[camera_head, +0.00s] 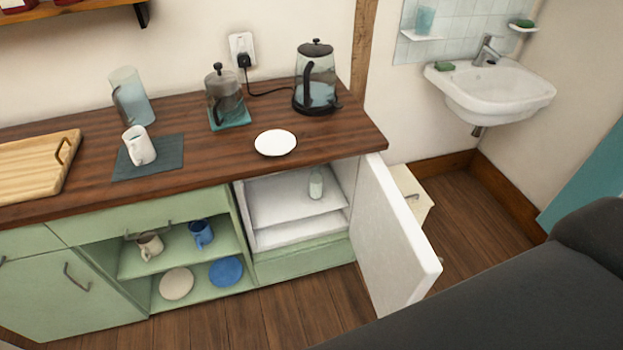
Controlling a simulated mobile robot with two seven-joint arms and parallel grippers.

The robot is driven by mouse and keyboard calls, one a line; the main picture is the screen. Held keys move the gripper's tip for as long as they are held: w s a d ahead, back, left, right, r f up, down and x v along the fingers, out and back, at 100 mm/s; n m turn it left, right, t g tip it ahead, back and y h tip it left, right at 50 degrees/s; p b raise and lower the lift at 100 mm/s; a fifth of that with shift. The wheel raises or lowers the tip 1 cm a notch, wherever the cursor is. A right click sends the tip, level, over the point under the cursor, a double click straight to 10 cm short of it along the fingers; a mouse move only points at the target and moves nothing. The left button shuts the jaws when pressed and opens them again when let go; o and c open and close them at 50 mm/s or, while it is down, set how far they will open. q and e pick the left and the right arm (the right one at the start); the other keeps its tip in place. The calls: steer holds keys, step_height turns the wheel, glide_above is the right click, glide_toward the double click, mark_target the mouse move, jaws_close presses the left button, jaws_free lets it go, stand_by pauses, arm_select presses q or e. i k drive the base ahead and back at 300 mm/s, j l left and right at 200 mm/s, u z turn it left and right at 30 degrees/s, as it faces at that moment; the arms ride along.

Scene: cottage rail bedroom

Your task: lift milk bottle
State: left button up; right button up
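A small clear bottle (316,187), which looks like the milk bottle, stands upright on the upper shelf of a small white fridge (262,208) under the counter. It is toward the back right of the shelf, and I cannot tell whether it holds milk. The fridge door (392,240) stands wide open to the right. Neither of my grippers shows in the head view.
The wooden counter (210,165) holds a glass jug (132,97), a white mug (138,146), a French press (223,97), a white plate (276,143) and a kettle (315,80). A large dark grey surface (500,300) fills the lower right. Floor (270,320) before the fridge is clear.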

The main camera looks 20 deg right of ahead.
mark_target(317, 178)
steer(key=i+j+z, duration=0.25)
steer(key=i+j, duration=0.65)
